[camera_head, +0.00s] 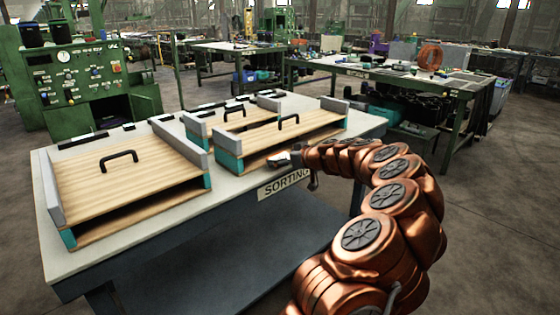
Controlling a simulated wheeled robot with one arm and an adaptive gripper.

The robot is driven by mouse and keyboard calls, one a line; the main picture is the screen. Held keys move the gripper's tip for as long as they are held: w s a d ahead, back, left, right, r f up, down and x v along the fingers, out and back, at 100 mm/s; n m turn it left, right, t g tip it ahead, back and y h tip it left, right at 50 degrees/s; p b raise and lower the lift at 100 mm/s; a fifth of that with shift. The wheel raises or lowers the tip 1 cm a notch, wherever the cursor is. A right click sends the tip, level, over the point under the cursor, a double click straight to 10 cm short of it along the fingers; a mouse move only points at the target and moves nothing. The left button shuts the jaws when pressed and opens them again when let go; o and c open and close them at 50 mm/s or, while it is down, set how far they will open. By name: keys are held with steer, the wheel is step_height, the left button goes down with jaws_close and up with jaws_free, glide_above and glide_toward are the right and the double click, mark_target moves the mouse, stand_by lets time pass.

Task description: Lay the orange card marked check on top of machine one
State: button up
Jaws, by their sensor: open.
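My gripper (295,170) is open at the front right edge of the sorting table (220,210), just in front of the right-hand wooden box. Nothing shows between its fingers. No orange card marked check can be made out in this view. A green machine (80,75) with a control panel of knobs and lights stands at the back left. I cannot read any number on it, so I cannot tell whether it is machine one.
Three wooden-lidded boxes with black handles stand on the table: left (125,190), middle (235,118), right (290,138). A "SORTING" label (285,185) is on its front edge. A green workbench (400,70) stands behind right. Floor (490,220) is clear at right.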

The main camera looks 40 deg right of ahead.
steer(key=c, duration=1)
steer(key=shift+r, duration=0.5)
steer(key=shift+s+r, duration=0.2)
steer(key=shift+r, duration=0.1)
steer(key=s+b, duration=0.1)
steer(key=s, duration=1.6)
steer(key=shift+s+a, duration=0.2)
steer(key=shift+s, duration=0.15)
